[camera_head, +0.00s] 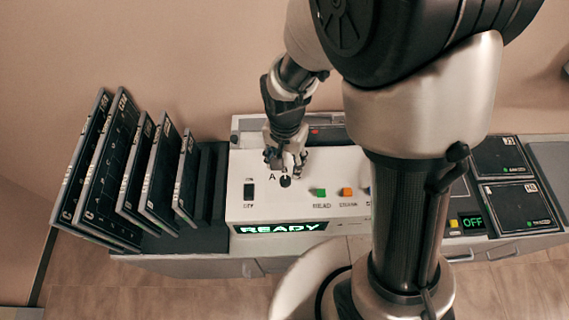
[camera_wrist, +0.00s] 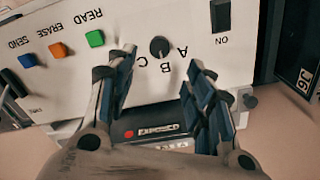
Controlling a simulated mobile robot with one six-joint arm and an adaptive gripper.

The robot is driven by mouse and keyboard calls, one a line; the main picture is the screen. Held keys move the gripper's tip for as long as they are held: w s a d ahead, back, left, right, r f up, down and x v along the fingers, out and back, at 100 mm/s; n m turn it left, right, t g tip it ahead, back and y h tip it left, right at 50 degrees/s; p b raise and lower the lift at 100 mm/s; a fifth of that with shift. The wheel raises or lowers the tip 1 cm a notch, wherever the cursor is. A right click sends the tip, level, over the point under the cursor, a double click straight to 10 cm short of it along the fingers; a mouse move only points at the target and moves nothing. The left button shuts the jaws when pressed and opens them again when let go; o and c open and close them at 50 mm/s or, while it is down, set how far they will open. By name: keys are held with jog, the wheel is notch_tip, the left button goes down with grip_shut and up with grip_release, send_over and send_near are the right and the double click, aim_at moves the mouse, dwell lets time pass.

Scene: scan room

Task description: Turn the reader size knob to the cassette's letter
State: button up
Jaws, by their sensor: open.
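The reader (camera_head: 240,205) is a white console with a lit READY display (camera_head: 283,228). Its small dark round size knob (camera_head: 285,182) is on the top panel; it also shows in the wrist view (camera_wrist: 159,47), with A, B and C printed around it. I cannot tell which letter it points at. My gripper (camera_head: 287,162) is above the panel at the knob. In the wrist view its open, empty fingers (camera_wrist: 161,66) stand either side of the knob, apart from it. A dark strip marked EXPOSED (camera_wrist: 158,130) with a red light lies behind; a label beyond it is partly hidden.
A dark rack with several tilted cassettes (camera_head: 108,165) stands left of the reader. A black switch (camera_head: 249,190) is left of the knob; green (camera_head: 320,192) and orange (camera_head: 347,192) buttons are right. Dark panels (camera_head: 520,205) and an OFF display (camera_head: 472,222) are further right.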

aim_at(286, 180)
notch_tip(286, 180, down, 9)
jog(key=shift+f+b, duration=0.2)
jog(key=shift+b, duration=0.65)
jog(key=shift+c, duration=0.3)
jog(key=c, duration=1)
jog(key=shift+n, duration=0.3)
jog(key=n, duration=0.5)
jog(key=shift+n+b, duration=0.3)
jog(key=shift+b, duration=0.1)
jog(key=n, duration=0.5)
jog(key=shift+d+n, duration=0.1)
jog(key=shift+n, duration=0.2)
